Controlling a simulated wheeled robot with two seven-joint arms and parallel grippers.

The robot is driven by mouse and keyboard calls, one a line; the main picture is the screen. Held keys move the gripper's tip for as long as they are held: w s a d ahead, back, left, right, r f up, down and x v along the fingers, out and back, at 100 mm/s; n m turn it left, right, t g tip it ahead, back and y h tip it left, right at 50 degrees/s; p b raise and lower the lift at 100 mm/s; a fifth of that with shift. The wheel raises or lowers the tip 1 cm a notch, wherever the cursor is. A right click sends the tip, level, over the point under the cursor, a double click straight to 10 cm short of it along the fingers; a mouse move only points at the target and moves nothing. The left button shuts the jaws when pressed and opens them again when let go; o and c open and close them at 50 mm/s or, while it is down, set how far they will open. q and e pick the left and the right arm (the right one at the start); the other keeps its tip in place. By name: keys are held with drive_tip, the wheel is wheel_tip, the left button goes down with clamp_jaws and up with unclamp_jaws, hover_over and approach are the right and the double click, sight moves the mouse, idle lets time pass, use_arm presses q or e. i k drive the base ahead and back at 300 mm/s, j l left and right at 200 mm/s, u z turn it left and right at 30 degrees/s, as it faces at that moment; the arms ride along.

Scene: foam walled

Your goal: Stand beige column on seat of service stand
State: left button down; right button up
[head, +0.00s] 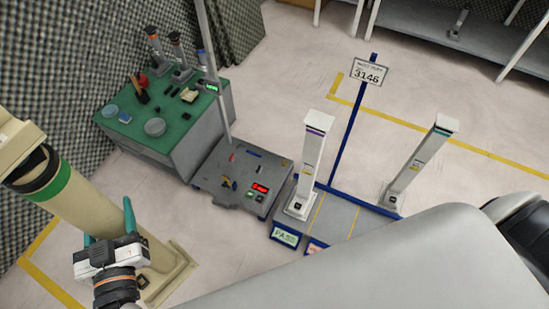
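The beige column (62,186) fills the left side of the head view. It has a green band and a black ring near its top, and a square base at the lower end, seemingly on the floor. My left gripper (108,222) has its teal fingers on either side of the column's shaft; whether they press on it is unclear. A low grey stand (215,178) with a pole, a red display and small items on top looks like the service stand. Its seat cannot be made out clearly. My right gripper is out of view.
A green-topped bench (190,135) with tools adjoins the grey stand. Foam walls (60,60) flank the left. Floor is open at upper right.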

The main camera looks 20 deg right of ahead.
sight(245, 167)
drive_tip(key=i+z, duration=0.2)
drive_tip(key=z, duration=0.25)
drive_tip(key=i+j+z, duration=0.1)
drive_tip(key=z, duration=0.35)
drive_tip(key=i+j+z, duration=0.15)
drive_tip(key=z, duration=0.3)
drive_tip(key=i+j+z, duration=0.3)
drive_tip(key=z, duration=0.15)
